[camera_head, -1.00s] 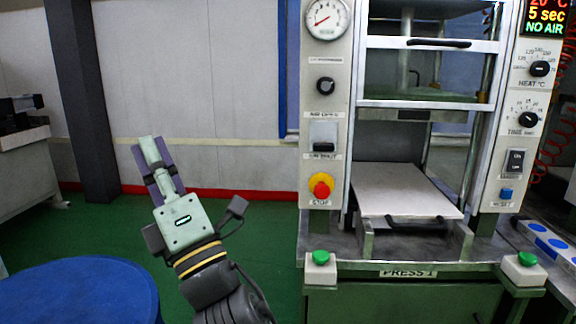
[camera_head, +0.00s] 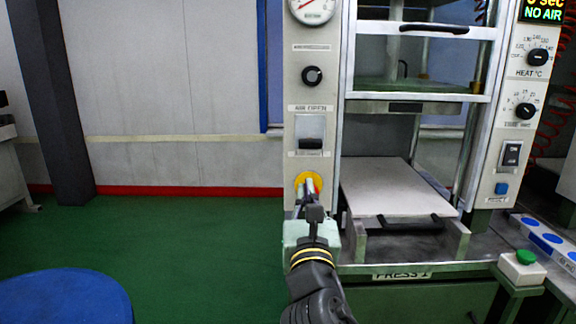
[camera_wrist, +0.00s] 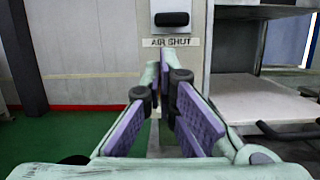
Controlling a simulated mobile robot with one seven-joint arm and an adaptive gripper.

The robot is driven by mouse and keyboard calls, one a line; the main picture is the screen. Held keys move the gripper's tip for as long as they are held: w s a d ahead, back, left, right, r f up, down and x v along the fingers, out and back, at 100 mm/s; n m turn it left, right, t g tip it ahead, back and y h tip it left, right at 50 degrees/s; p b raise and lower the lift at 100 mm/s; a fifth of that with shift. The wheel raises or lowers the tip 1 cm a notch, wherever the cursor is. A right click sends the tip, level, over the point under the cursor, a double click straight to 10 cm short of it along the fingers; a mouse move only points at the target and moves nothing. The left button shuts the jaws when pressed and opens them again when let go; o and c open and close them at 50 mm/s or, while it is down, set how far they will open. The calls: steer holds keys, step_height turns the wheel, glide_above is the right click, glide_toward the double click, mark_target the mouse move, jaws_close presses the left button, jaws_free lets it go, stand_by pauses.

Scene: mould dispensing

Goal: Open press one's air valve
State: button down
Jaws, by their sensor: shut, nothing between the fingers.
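Press one's air valve (camera_head: 310,133) is a small plate with a dark lever on the press's left front panel. It sits between an upper "AIR OPEN" label and a lower label that reads "AIR SHUT" in the wrist view. There the black lever end (camera_wrist: 171,19) shows just above that label. The lever is low, near the shut label. My gripper (camera_head: 309,186) is shut and empty in front of the panel, below the valve, hiding part of the yellow and red stop button. In the wrist view my purple-padded fingers (camera_wrist: 166,62) point at the panel below the label, apart from the lever.
A black knob (camera_head: 312,76) and a gauge (camera_head: 313,8) sit above the valve. The press bed with a pale plate (camera_head: 385,185) is to the right. The display (camera_head: 543,13) reads "NO AIR". A blue round top (camera_head: 65,298) stands lower left; the green floor between is clear.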

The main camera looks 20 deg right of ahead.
mark_target(308, 143)
steer(key=shift+d+f+h, duration=0.2)
steer(key=shift+d+h, duration=0.2)
steer(key=shift+d, duration=0.05)
steer(key=p+x, duration=0.4)
steer(key=x, duration=0.6)
steer(key=shift+f, duration=0.15)
step_height(308, 143, up, 5)
steer(key=shift+f+p, duration=0.1)
steer(key=shift+p, duration=0.95)
steer(key=shift+f, duration=0.1)
steer(key=shift+s+f, duration=0.1)
